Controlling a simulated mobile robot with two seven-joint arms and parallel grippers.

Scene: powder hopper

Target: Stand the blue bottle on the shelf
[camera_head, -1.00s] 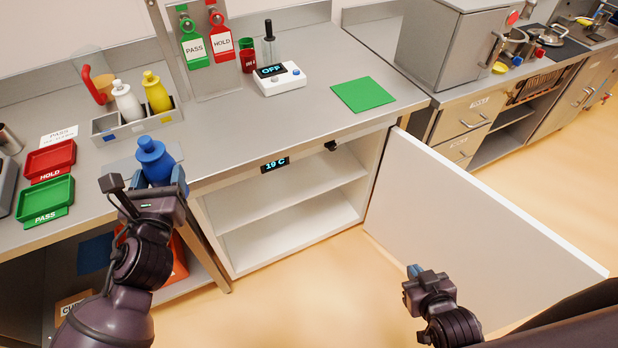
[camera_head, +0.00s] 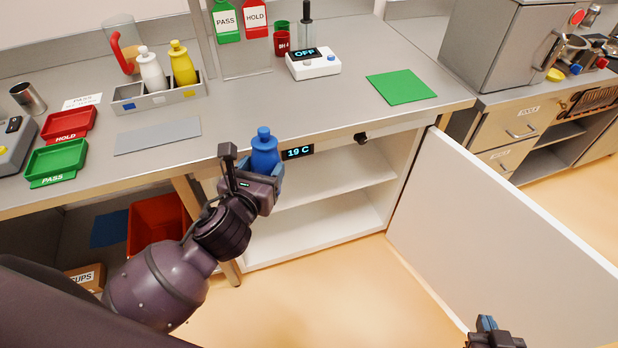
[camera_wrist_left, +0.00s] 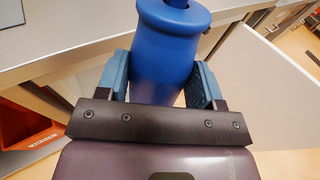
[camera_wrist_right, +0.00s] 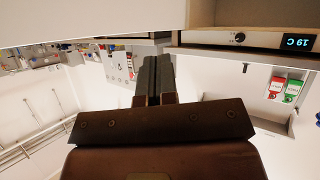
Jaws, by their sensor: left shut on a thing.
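The blue bottle (camera_head: 265,153) is upright in my left gripper (camera_head: 264,178), in front of the open cabinet under the counter. In the left wrist view the bottle (camera_wrist_left: 168,50) stands between the two blue fingers (camera_wrist_left: 160,85), which touch its sides. The white shelf (camera_head: 345,176) runs across inside the cabinet, with a lower floor (camera_head: 330,226) below it. The bottle and my left arm hide the cabinet's left part. My right gripper (camera_head: 487,324) is low at the right, by the open door; its fingers look closed together in the right wrist view (camera_wrist_right: 154,80).
The white cabinet door (camera_head: 490,215) stands open to the right. A 19 C display (camera_head: 298,152) and a black knob (camera_head: 361,138) sit on the cabinet's top edge. An orange-red bin (camera_head: 158,222) stands under the counter at left. The shelf's visible part is clear.

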